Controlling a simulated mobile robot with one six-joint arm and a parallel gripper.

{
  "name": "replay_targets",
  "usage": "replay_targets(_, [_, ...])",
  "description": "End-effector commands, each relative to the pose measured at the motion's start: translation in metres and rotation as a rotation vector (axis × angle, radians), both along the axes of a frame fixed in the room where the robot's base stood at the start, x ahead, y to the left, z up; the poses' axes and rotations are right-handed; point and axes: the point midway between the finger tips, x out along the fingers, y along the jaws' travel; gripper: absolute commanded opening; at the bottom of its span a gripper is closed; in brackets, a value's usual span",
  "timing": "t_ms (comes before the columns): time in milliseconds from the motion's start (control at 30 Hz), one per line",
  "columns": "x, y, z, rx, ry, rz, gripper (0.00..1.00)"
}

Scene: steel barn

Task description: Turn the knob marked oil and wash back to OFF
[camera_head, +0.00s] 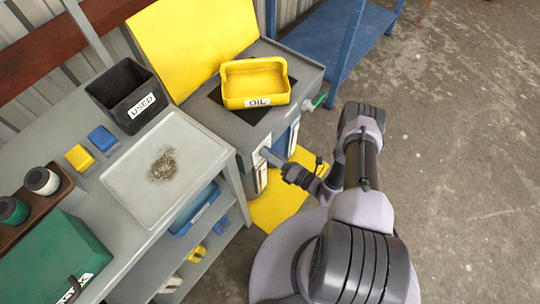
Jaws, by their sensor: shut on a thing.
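The grey washer cabinet (312,72) stands at the back centre with its yellow lid (195,40) raised. A yellow tray labelled OIL (257,82) sits on its top. My gripper (266,154) reaches to the upper front of the cabinet, left of centre, with its fingers at the front face. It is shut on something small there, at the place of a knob. The knob itself, its marks and its pointer are hidden by the fingers and too small to read.
A grey bench (105,185) at left carries a black USED bin (126,95), a pale tray of debris (185,200), blue and yellow blocks and a green box (50,255). A green-tipped fitting (320,100) sticks out right of the cabinet. Floor at right is clear.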

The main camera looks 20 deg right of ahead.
Motion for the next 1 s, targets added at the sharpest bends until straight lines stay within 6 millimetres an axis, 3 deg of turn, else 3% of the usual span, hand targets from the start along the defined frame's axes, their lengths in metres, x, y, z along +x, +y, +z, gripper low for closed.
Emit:
replay_targets(533, [-0.0008,0.0006,-0.0007,0.016,0.013,0.002,0.00])
replay_targets(567, [-0.0008,0.0006,-0.0007,0.016,0.013,0.002,0.41])
replay_targets(633, [-0.0008,0.0006,-0.0006,0.016,0.013,0.002,0.55])
replay_targets(1000, [-0.0003,0.0002,-0.0002,0.016,0.012,0.001,0.57])
